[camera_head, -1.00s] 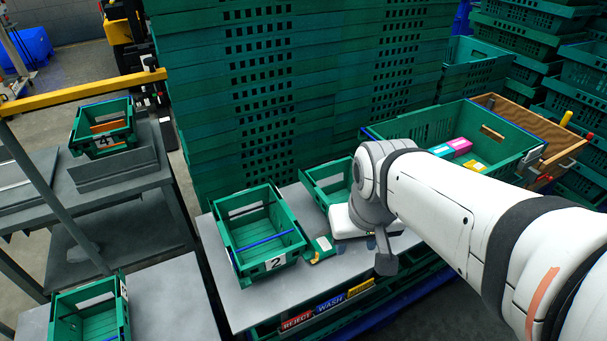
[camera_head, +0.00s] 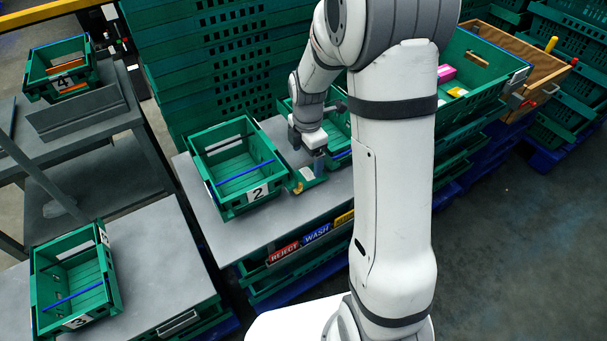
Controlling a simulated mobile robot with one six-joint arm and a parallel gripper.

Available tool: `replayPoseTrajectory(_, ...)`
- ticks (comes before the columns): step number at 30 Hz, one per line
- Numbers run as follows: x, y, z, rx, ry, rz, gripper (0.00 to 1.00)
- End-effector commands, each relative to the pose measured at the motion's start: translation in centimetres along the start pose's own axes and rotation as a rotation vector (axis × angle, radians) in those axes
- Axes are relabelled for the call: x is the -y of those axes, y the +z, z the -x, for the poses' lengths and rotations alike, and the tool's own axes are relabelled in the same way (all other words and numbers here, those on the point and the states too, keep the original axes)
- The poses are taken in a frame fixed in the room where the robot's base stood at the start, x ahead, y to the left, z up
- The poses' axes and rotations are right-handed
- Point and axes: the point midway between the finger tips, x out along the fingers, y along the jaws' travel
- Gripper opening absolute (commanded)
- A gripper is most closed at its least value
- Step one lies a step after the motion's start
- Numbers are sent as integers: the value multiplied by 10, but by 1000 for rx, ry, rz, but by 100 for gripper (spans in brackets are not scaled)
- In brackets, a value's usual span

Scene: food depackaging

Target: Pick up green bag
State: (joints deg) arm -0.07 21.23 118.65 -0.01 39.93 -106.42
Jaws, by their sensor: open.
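A small green packet with a pale label and a yellow corner, which looks like the green bag (camera_head: 309,181), lies on the grey table (camera_head: 228,232) just right of the crate marked 2 (camera_head: 232,168). My gripper (camera_head: 307,154) points down over the packet with its fingers apart. One finger hides part of the packet. I cannot tell whether the fingers touch it.
Another green crate (camera_head: 341,128) stands close to the right, partly behind my arm. A larger green crate (camera_head: 490,72) at upper right holds pink and yellow packs. Crates marked 3 (camera_head: 72,282) and 4 (camera_head: 60,68) stand at left. Stacked crates rise behind.

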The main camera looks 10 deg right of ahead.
Motion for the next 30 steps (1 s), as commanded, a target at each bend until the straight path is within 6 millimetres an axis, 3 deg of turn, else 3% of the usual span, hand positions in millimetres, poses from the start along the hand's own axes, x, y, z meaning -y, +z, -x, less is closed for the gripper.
replayPoseTrajectory(18,-5,6,-77,-2,-5,28,88)
replayPoseTrajectory(27,-5,6,-82,-1,-3,27,88)
replayPoseTrajectory(30,-5,6,-82,-1,-3,27,80)
